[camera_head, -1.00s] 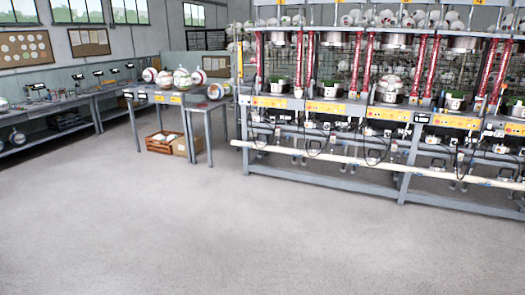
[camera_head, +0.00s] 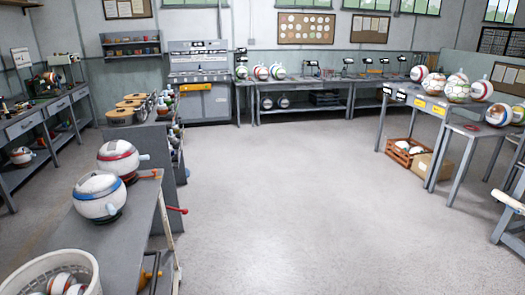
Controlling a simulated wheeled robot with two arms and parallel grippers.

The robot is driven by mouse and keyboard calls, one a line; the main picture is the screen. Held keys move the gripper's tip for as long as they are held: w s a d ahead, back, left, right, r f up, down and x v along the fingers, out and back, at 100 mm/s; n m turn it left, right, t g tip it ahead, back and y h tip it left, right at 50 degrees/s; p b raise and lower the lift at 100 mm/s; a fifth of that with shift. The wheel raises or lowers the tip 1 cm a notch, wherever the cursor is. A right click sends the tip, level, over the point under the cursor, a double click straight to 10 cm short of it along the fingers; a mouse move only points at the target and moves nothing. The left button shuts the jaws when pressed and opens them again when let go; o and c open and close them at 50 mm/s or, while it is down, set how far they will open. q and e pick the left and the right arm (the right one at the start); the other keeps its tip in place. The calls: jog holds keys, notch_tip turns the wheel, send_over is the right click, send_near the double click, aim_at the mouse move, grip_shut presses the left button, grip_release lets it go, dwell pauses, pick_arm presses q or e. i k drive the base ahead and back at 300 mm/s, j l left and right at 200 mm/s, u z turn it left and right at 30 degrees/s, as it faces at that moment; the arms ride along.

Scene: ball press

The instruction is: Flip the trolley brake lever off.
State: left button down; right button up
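At the lower left stands a grey table or trolley (camera_head: 125,240) with a pale frame leg at its right end. A small lever with a red tip (camera_head: 177,210) sticks out to the right from that end. A red handle-like piece (camera_head: 148,177) lies near its top far corner. I cannot tell which of these, if either, is the brake lever, nor how it is set. No wheels show clearly. Neither of my grippers is in view.
Ball-shaped items (camera_head: 98,197) and a white basket (camera_head: 50,275) are on or beside the grey top. Behind it is a bench (camera_head: 160,140). The concrete floor (camera_head: 290,200) in the middle is free. A table (camera_head: 415,103) with balls stands at right, a crate (camera_head: 402,150) below.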

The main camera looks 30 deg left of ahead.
aim_at(185, 212)
jog(key=i+u, duration=0.3)
jog(key=u, duration=0.15)
jog(key=i+u, duration=0.25)
jog(key=u, duration=0.25)
jog(key=i+l+u, duration=0.2)
jog(key=u, duration=0.25)
jog(key=i+l+u, duration=0.25)
jog(key=u, duration=0.2)
jog(key=i+l+u, duration=0.15)
jog(key=i, duration=0.1)
